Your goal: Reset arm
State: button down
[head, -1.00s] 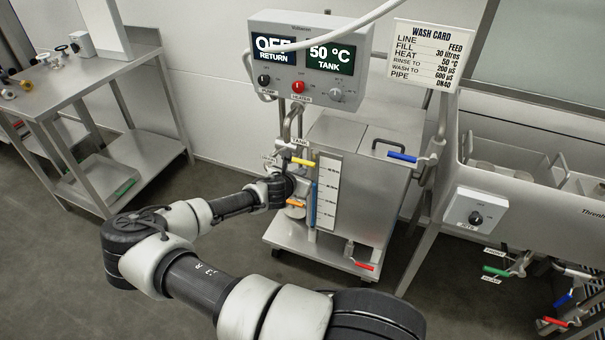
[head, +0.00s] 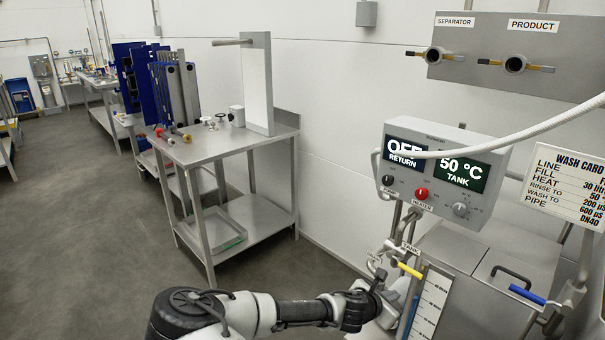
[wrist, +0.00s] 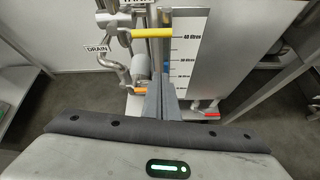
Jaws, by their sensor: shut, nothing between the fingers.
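My gripper (wrist: 160,101) is shut and empty in the wrist view, its fingertips together in front of the tank's pipework. My arm (head: 300,313) reaches in along the bottom of the head view, and its wrist end is beside the left side of the steel tank (head: 465,255). The fingertips are hard to make out there. The tank's litre scale (wrist: 200,45) is just right of the fingers in the wrist view. A yellow valve handle (wrist: 150,32) is above them and an orange handle (wrist: 145,90) is close to their left. Whether the fingers touch anything is unclear.
A control box (head: 440,170) reads OFF and 50 °C above the tank. A white hose (head: 510,138) crosses in front of it. A blue handle (head: 527,295) sticks out at the tank's right. A steel table (head: 225,145) stands left, with open floor (head: 90,230) beyond.

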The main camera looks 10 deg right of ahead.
jog(key=s+a+r+m+g+y, duration=0.45)
jog(key=s+a+m, duration=0.35)
jog(key=m, duration=0.5)
jog(key=s+a+r+m+t+y, duration=0.15)
jog(key=s+a+r+m, duration=0.3)
jog(key=r, duration=0.65)
jog(key=s+a+r+m+y, duration=0.35)
jog(key=s+r, duration=0.25)
jog(key=r, duration=0.5)
jog(key=s+a+r+m+t, duration=0.1)
jog(key=s+r+m, duration=0.2)
jog(key=s+r, duration=0.5)
notch_tip(320, 180, up, 15)
jog(key=p, duration=1.5)
jog(key=shift+s+a+p, duration=0.15)
jog(key=shift+s+p, duration=0.05)
jog(key=shift+p, duration=0.2)
jog(key=shift+f+h, duration=0.15)
jog(key=shift+h, duration=0.1)
